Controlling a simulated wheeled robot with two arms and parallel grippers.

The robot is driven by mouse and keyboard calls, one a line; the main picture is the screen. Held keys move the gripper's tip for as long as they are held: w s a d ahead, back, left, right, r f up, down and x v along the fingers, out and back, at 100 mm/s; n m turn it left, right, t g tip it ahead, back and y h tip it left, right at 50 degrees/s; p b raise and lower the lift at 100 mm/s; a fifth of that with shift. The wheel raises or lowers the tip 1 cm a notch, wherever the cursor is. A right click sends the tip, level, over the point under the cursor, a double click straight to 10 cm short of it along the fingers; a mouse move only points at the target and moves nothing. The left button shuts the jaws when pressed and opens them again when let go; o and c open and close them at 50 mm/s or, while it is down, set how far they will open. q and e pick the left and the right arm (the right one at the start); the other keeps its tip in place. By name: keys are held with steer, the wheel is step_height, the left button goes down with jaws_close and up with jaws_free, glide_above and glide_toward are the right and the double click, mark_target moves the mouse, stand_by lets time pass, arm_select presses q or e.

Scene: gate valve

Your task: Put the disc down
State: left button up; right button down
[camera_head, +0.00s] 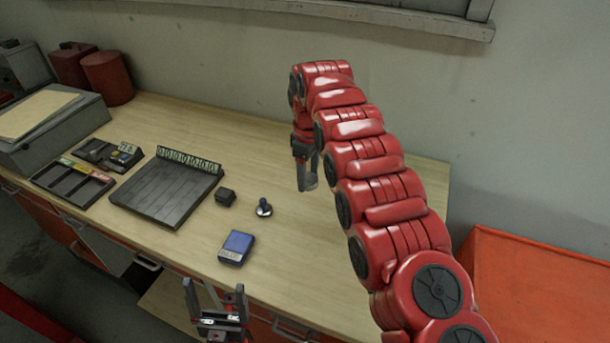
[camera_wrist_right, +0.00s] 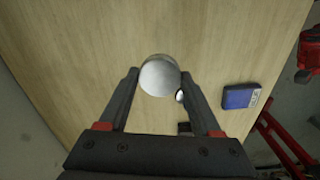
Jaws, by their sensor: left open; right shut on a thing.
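The disc (camera_wrist_right: 159,76) is round and silver-grey. My right gripper (camera_head: 306,178) is shut on it, and in the right wrist view it sits between the fingertips. In the head view the fingers point down over the right part of the wooden workbench (camera_head: 400,185), and the disc is hard to make out there. The bench top below it looks bare; the exact gap cannot be told. My left gripper (camera_head: 214,292) is open and empty at the bench's front edge.
A blue box (camera_head: 236,247), a small dark block (camera_head: 226,197) and a small knob-like part (camera_head: 264,209) stand left of my right gripper. A dark grooved tray (camera_head: 165,195) lies further left. An orange cabinet (camera_head: 540,290) stands right of the bench.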

steer(key=d+m, duration=0.1)
steer(key=w+d+m, duration=0.1)
steer(key=d, duration=0.1)
steer(key=shift+d+r, duration=0.1)
steer(key=shift+r, duration=0.05)
